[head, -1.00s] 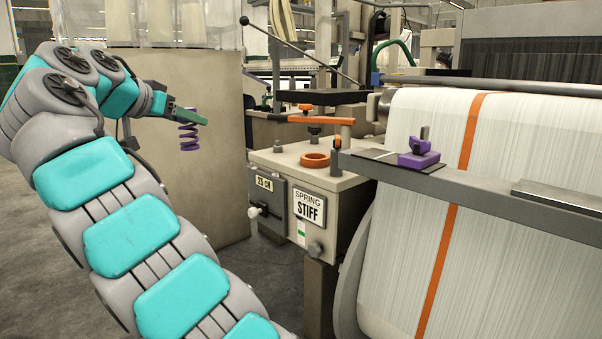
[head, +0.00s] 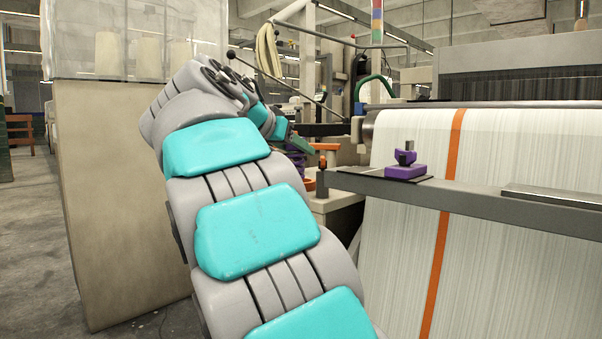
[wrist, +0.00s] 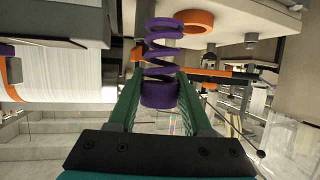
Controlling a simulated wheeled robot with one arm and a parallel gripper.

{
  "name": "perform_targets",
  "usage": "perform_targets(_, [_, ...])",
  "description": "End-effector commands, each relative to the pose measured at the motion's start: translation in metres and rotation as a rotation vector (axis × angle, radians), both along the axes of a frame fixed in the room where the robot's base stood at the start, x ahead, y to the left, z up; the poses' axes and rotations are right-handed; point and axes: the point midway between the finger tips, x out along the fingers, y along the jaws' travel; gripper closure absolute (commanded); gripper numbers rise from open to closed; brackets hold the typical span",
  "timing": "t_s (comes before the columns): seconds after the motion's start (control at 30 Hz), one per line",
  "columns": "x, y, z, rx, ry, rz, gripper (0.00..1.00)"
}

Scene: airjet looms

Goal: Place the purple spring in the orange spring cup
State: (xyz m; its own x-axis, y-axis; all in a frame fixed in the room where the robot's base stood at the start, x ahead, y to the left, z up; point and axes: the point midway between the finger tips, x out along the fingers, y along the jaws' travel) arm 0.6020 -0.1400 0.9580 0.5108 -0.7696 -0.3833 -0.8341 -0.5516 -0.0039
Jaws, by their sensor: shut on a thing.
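My gripper (head: 303,143) is shut on the purple spring (head: 295,167), which hangs below its fingers, mostly hidden behind my arm in the head view. In the wrist view the spring (wrist: 162,55) stands out between the green fingertips (wrist: 160,92), with one end coil between them. The orange spring cup (head: 309,185) is partly hidden by my arm and sits close to the spring. In the wrist view the orange cup (wrist: 196,20) shows as a ring on the pale box top, just right of the spring's far end. The spring appears outside it.
The pale box (head: 335,203) carries the cup and an orange-handled lever (head: 327,148) nearby. A grey rail (head: 470,197) with a purple clamp (head: 405,168) crosses in front of the white warp beam (head: 400,260) at right. A beige cabinet (head: 110,200) stands left.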

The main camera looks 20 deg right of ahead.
Motion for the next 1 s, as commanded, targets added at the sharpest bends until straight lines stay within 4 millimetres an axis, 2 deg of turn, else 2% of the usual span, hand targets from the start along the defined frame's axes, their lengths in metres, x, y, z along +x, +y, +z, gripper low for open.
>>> perform_targets(0.1, [0.022,-0.011,-0.003,-0.001,0.003,0.001,1.00])
perform_targets(0.53, [0.083,-0.047,-0.008,0.001,0.001,0.000,1.00])
perform_targets(0.73, [0.103,-0.058,-0.010,-0.001,0.002,0.001,1.00])
perform_targets(1.0, [0.110,-0.064,-0.010,-0.002,-0.001,0.000,1.00])
